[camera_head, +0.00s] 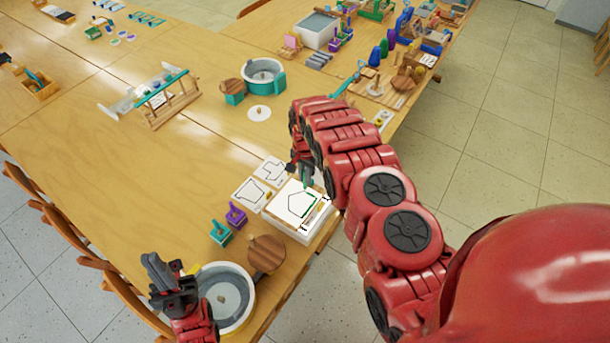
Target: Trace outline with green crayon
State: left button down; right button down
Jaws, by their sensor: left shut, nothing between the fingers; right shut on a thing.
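A white sheet with a dark angular outline (296,204) lies on a box-like stand near the table's right edge. A greenish line shows along the right side of the outline. My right gripper (305,176) is over the far edge of the sheet, shut on the green crayon (308,184), which points down at the paper. Whether its tip touches the paper is too small to tell. My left gripper (168,283) is shut and empty, at the left rim of a round grey-and-white basin, apart from the sheet.
Two cards with outlines (251,193) lie left of the sheet. Teal (221,233) and purple (236,215) stamp-like pieces, a round wooden disc (267,254) and the basin (226,296) stand nearby. The table middle (150,190) is clear. Chairs line the left edge.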

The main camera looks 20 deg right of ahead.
jog(key=shift+f+b, duration=0.8)
jog(key=shift+f, duration=0.35)
jog(key=shift+r, duration=0.1)
dwell(0.4)
jog(key=shift+w+a+b, duration=0.15)
jog(key=shift+a+b, duration=0.05)
jog(key=shift+b, duration=0.2)
jog(key=shift+a, duration=0.2)
jog(key=shift+a, duration=0.2)
jog(key=shift+a, duration=0.5)
dwell(0.5)
jog(key=shift+a, duration=0.2)
